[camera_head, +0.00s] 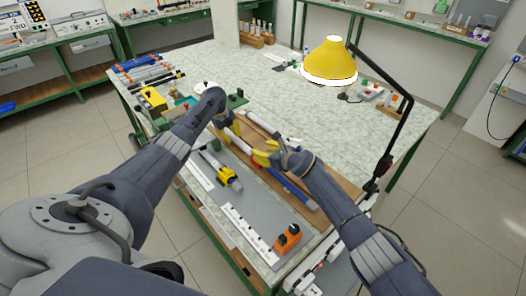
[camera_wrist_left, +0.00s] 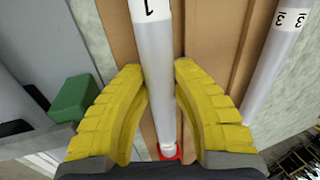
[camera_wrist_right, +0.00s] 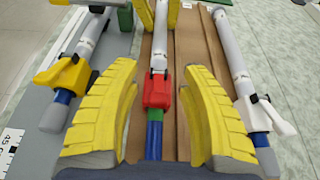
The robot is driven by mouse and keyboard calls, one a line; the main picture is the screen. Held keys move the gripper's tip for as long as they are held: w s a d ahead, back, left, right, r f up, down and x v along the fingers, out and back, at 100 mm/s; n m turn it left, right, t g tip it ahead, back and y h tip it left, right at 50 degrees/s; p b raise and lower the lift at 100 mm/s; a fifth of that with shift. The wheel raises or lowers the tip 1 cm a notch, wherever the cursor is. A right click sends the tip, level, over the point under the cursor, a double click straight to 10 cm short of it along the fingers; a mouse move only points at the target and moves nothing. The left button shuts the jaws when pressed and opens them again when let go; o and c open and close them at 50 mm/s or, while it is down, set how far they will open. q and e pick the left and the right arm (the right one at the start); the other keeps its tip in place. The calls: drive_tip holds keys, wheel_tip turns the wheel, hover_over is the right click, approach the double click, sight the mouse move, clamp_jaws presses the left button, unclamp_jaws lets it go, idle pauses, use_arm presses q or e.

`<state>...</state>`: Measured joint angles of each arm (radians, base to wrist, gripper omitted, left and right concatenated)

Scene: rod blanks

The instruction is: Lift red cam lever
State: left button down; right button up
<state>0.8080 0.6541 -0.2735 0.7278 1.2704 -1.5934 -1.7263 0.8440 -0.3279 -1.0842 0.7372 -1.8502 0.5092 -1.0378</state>
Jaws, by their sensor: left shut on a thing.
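A red cam lever clamp (camera_wrist_right: 157,88) sits around the middle rod, where the grey tube (camera_wrist_right: 160,45) meets a green and blue section (camera_wrist_right: 154,130). Its lower part also shows in the left wrist view (camera_wrist_left: 170,153). My left gripper (camera_wrist_left: 160,85) is shut on the grey tube, marked 1, beyond the clamp. My right gripper (camera_wrist_right: 165,100) is open, its yellow fingers on either side of the middle rod near the red clamp, with gaps on both sides.
A rod with a yellow clamp (camera_wrist_right: 62,78) lies to the left, and one with a white clamp (camera_wrist_right: 262,115) to the right. A green block (camera_wrist_left: 75,100) stands beside my left gripper. An orange block (camera_head: 288,236) and a yellow lamp (camera_head: 330,62) are on the table.

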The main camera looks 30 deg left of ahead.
drive_tip(key=shift+v, duration=1)
drive_tip(key=v, duration=1)
drive_tip(key=shift+s+d+f, duration=0.2)
drive_tip(key=shift+d+f, duration=0.6)
drive_tip(key=shift+d, duration=0.05)
drive_tip(key=shift+f, duration=0.15)
drive_tip(key=shift+x, duration=5.8)
drive_tip(key=shift+a, duration=0.1)
